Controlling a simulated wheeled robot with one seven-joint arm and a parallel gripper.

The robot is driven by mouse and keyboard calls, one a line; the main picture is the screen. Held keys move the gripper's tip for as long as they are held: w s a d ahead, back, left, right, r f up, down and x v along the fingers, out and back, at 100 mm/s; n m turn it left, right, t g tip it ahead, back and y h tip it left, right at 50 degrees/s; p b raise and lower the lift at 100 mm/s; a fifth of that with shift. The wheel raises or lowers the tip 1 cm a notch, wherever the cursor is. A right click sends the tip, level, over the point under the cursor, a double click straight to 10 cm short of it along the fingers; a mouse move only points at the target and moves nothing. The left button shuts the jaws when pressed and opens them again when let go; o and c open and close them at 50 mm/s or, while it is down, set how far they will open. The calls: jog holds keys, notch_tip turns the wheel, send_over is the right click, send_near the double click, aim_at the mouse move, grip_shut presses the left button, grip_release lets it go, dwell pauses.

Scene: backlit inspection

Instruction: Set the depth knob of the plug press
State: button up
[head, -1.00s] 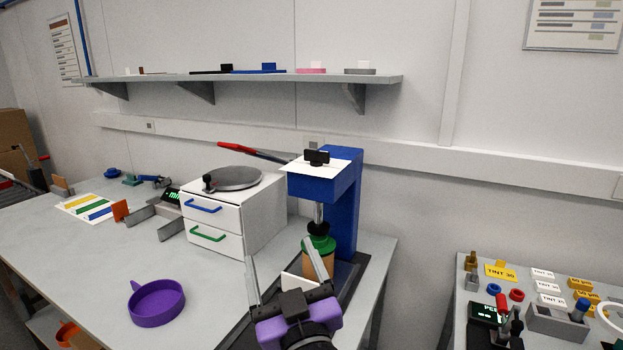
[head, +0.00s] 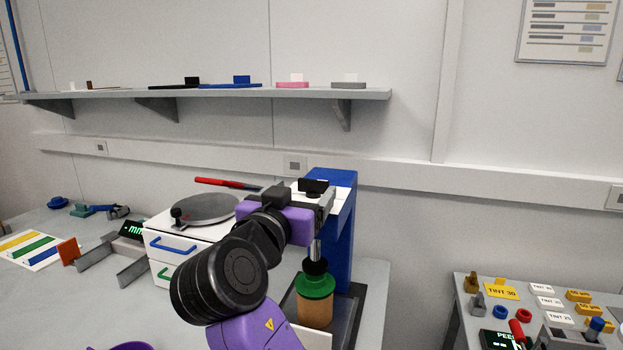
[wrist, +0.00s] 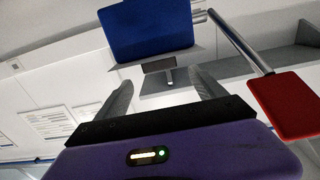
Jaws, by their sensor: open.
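The plug press (head: 344,225) is a blue column and head with a white top plate, standing at the bench's right end. Its black depth knob (head: 313,186) sits on top. Below the ram is a tan cylinder with a green collar (head: 315,285). My gripper (head: 320,202) is open and empty, level with the press top and close to the knob. In the wrist view the blue head (wrist: 150,32) is at the top, and the dark knob (wrist: 160,65) lines up with the gap of my gripper (wrist: 160,82). I cannot tell whether they touch.
A white drawer unit (head: 165,246) stands left of the press. A wall shelf (head: 260,95) runs above. A second table (head: 460,320) is at right.

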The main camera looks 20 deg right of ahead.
aim_at(313, 181)
jog(key=p+x, duration=0.1)
jog(key=x, duration=0.6)
jog(key=c, duration=1.4)
